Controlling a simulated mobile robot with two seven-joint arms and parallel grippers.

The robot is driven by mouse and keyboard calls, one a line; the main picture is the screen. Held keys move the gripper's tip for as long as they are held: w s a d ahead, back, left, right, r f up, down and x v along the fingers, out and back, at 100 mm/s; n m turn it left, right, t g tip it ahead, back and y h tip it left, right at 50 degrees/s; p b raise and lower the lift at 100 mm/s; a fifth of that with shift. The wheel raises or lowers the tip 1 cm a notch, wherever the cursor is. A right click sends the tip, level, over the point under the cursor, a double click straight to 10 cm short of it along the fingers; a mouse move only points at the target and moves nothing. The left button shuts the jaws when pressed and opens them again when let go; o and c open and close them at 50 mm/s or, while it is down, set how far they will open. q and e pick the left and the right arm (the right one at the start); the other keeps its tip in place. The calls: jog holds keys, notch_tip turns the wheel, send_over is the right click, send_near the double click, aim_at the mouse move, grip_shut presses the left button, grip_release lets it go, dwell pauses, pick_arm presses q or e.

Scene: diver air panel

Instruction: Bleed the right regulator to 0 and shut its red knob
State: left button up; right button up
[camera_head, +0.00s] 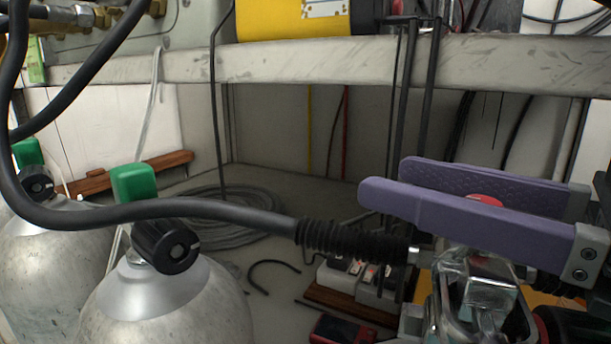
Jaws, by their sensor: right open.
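My right gripper (390,181) comes in from the right with two long purple fingers, open with a gap between them. A small part of a red knob (485,200) shows between the fingers; the near finger hides most of it. I cannot tell whether the fingers touch it. Below is the shiny metal body of a regulator (485,290), with a black hose (350,238) joined at its left side. No readable gauge face shows. My left gripper is not in view.
Two grey cylinders with black knobs and green caps stand at left, the nearer cylinder (165,305) at the bottom. A worn shelf (330,62) carrying a yellow case (290,20) crosses above. Coiled hose (225,215) and small devices lie on the surface behind.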

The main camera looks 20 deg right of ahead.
jog(key=shift+s+d+r+p, duration=0.1)
jog(key=shift+s+d+p, duration=0.2)
jog(key=shift+s, duration=0.4)
jog(key=v, duration=0.7)
jog(key=shift+s+d, duration=0.4)
jog(key=shift+s, duration=0.25)
